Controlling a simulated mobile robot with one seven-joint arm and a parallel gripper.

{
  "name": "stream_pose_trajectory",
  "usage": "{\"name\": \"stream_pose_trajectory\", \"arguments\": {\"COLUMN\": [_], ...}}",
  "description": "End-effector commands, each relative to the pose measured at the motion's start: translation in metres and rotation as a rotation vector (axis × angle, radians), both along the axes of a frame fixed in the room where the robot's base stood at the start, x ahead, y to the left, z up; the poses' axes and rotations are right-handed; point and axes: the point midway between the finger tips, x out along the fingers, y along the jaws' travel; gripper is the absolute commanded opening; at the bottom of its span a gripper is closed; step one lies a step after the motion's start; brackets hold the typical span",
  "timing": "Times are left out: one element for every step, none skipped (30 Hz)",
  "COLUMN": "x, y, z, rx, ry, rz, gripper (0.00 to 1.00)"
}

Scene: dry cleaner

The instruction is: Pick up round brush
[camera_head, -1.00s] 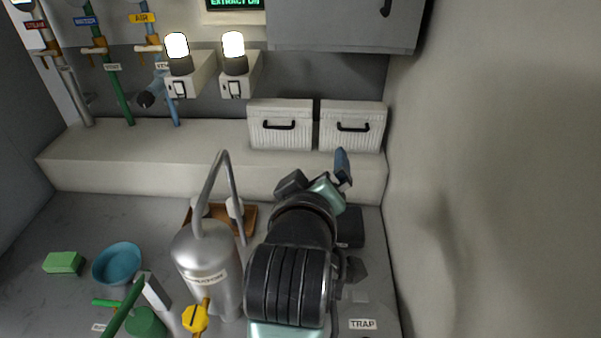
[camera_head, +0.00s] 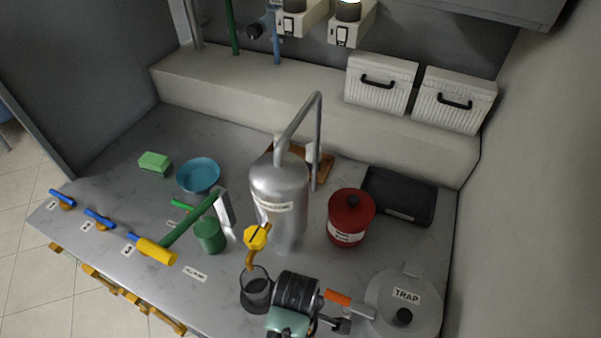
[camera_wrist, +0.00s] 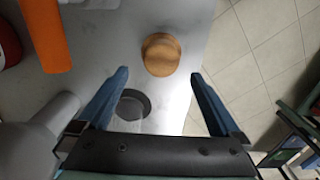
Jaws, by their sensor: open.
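A round wooden-brown object, which looks like the round brush (camera_wrist: 161,54), shows in the wrist view near the counter's front edge. It appears just beyond and between my fingertips. My gripper (camera_wrist: 160,73) is open, with its two blue fingers apart and nothing held between them. In the head view my gripper (camera_head: 336,324) is low over the front right of the counter, and its fingers are hard to make out. I cannot pick out the round brush in the head view; my arm may hide it.
A dark disc (camera_wrist: 132,103) lies between my fingers. Tiled floor (camera_wrist: 258,55) lies beyond the edge.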

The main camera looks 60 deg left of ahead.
Motion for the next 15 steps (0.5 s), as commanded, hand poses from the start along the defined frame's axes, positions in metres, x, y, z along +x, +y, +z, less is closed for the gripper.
{"name": "stream_pose_trajectory", "arguments": {"x": [0.0, 0.0, 0.0, 0.0, 0.0, 0.0, 0.0, 0.0, 0.001, 0.001, 0.001, 0.001, 0.001, 0.001, 0.001], "y": [0.0, 0.0, 0.0, -0.001, -0.001, -0.003, -0.004, -0.005, -0.006, -0.007, -0.008, -0.007, -0.007, -0.007, -0.007], "z": [-0.003, -0.005, -0.007, -0.008, -0.011, -0.015, -0.019, -0.023, -0.029, -0.033, -0.037, -0.043, -0.047, -0.05, -0.053], "rx": [-0.001, 0.0, 0.0, -0.001, -0.001, -0.001, -0.002, -0.001, -0.002, -0.002, -0.001, -0.001, -0.001, 0.0, 0.0], "ry": [0.001, 0.0, 0.0, 0.001, 0.001, 0.001, 0.003, 0.002, 0.003, 0.003, 0.002, 0.001, 0.001, 0.0, 0.0], "rz": [0.0, -0.001, -0.001, -0.001, -0.001, -0.001, -0.001, -0.002, -0.001, -0.001, -0.001, 0.0, 0.0, -0.001, -0.001], "gripper": [1.0, 1.0, 1.0, 1.0, 1.0, 1.0, 1.0, 1.0, 1.0, 1.0, 1.0, 1.0, 1.0, 1.0, 1.0]}}
